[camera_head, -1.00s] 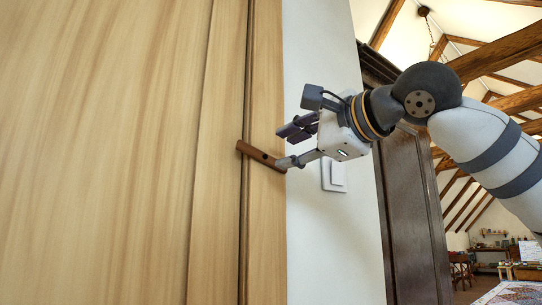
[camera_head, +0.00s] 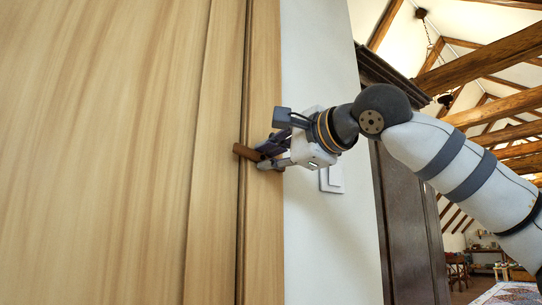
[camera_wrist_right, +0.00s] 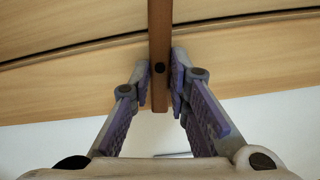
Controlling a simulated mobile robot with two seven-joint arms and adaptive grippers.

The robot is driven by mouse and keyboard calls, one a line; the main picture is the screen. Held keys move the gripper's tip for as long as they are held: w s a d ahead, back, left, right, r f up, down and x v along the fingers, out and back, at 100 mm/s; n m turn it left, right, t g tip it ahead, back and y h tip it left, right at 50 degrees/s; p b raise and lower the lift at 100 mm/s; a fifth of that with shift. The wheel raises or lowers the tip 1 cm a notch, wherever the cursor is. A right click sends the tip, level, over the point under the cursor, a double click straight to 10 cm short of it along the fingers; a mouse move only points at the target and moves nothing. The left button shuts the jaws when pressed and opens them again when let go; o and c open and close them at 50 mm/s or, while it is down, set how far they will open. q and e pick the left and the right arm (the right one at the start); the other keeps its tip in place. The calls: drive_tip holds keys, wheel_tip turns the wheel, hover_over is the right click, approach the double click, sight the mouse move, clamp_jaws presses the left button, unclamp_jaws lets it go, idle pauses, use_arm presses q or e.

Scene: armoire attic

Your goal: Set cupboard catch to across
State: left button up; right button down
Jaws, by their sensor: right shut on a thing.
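The cupboard catch is a brown wooden bar (camera_head: 245,152) with a dark pivot hole, on the edge of the pale wooden cupboard (camera_head: 150,150). It lies across the seam between door and frame, tilted slightly down to the right. My right gripper (camera_head: 272,155) is at the bar's right end and shut on it. In the right wrist view the bar (camera_wrist_right: 160,45) runs between the two purple-padded fingers (camera_wrist_right: 161,85), crossing the dark seam. My left gripper is not in view.
A white wall with a light switch (camera_head: 331,180) is just right of the cupboard, behind my right gripper. A dark wooden door frame (camera_head: 405,215) stands further right. An attic room with beams opens beyond.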

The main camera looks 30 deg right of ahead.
drive_tip(key=shift+n, duration=1.1)
drive_tip(key=c, duration=1.5)
unclamp_jaws()
drive_tip(key=shift+s, duration=0.1)
drive_tip(key=s, duration=0.8)
drive_tip(key=s+d, duration=0.1)
drive_tip(key=s, duration=0.2)
drive_tip(key=shift+s, duration=0.4)
